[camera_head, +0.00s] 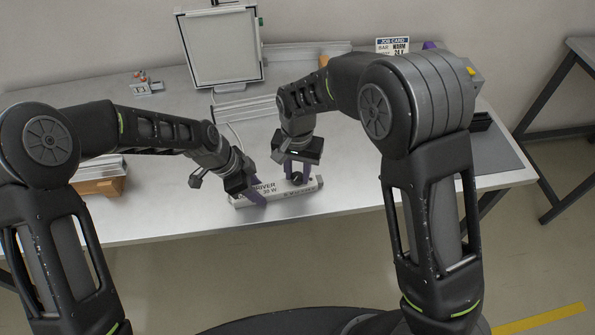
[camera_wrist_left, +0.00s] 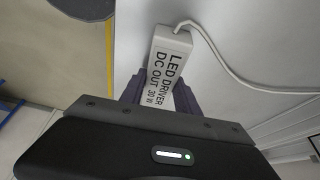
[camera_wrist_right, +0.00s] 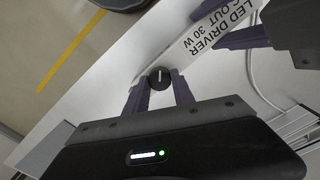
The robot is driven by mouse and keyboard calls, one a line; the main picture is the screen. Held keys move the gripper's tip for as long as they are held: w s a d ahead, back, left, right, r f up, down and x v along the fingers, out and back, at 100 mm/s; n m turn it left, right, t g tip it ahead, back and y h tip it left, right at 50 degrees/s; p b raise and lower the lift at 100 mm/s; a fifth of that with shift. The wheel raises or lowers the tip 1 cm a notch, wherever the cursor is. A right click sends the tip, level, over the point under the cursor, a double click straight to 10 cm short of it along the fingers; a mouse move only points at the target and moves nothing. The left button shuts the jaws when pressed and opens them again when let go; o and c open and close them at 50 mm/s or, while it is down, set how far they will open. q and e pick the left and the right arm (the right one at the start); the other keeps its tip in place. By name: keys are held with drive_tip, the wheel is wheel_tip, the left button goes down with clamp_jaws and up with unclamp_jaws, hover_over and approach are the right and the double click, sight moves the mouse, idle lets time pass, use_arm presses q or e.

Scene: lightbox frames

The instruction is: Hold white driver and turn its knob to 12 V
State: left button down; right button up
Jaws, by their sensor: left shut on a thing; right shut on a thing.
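The white driver (camera_head: 279,197) lies near the front edge of the table. Its label reads LED DRIVER, DC OUT 30 W in the left wrist view (camera_wrist_left: 168,67). My left gripper (camera_head: 254,193) is shut across the left part of the driver's body, its purple fingers on both sides. My right gripper (camera_head: 297,172) reaches down over the right part of the driver. In the right wrist view its purple fingers (camera_wrist_right: 159,88) are shut on the black round knob (camera_wrist_right: 159,76), which has a pale pointer line. The knob's scale markings cannot be read.
A framed white panel (camera_head: 221,47) stands at the back with metal profiles before it. A job card (camera_head: 392,46) reads WARM, 24 V. A cardboard box (camera_head: 100,186) is at left; small coloured parts (camera_head: 146,83) lie behind. A white cable (camera_wrist_left: 237,78) leaves the driver.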

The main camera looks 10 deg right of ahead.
clamp_jaws()
drive_tip(key=shift+n, duration=0.6)
drive_tip(key=n, duration=0.3)
drive_tip(key=shift+n, duration=2.3)
drive_tip(key=o, duration=0.6)
unclamp_jaws()
drive_tip(key=shift+o, duration=0.2)
